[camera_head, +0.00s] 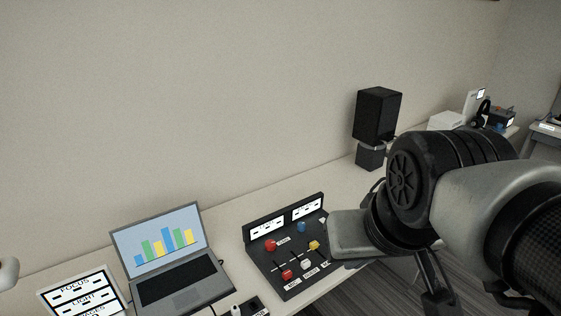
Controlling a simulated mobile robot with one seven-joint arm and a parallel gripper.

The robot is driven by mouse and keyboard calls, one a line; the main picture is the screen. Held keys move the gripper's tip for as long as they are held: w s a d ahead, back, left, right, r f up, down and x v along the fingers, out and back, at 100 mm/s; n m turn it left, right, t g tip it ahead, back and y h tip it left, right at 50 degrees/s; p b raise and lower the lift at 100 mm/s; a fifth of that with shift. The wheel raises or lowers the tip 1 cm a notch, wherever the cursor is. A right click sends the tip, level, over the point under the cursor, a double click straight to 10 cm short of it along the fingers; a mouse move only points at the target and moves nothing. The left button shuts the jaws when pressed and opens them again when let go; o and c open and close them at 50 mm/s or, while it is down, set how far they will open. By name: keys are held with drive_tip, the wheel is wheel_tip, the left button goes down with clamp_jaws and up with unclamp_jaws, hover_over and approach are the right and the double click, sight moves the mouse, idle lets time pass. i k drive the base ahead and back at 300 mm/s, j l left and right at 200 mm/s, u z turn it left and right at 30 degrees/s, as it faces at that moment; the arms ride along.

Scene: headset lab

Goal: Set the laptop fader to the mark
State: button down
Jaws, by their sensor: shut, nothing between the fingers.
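A black mixer panel (262,262) lies on the desk right of the laptop, with white labelled strips along its raised back. It carries a red cap (271,246), a blue cap (301,227), a yellow cap (314,245), a white cap (305,264) and a second red cap (287,274). Small labels sit beside the caps; I cannot tell for sure which one is the laptop fader, and its mark is too small to make out. My gripper (437,298) is shut and empty, right of the panel and apart from it, partly hidden by my arm.
An open laptop (175,285) showing a bar chart stands left of the panel. A printed sign (80,295) is at the far left. A small dark tray (254,307) lies in front. A black speaker (378,115) stands behind. A headset (482,112) and boxes are farther right.

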sight(305, 264)
drive_tip(key=i+l+u, duration=0.5)
drive_tip(key=i+l, duration=0.2)
drive_tip(key=k, duration=0.35)
drive_tip(key=i, duration=0.35)
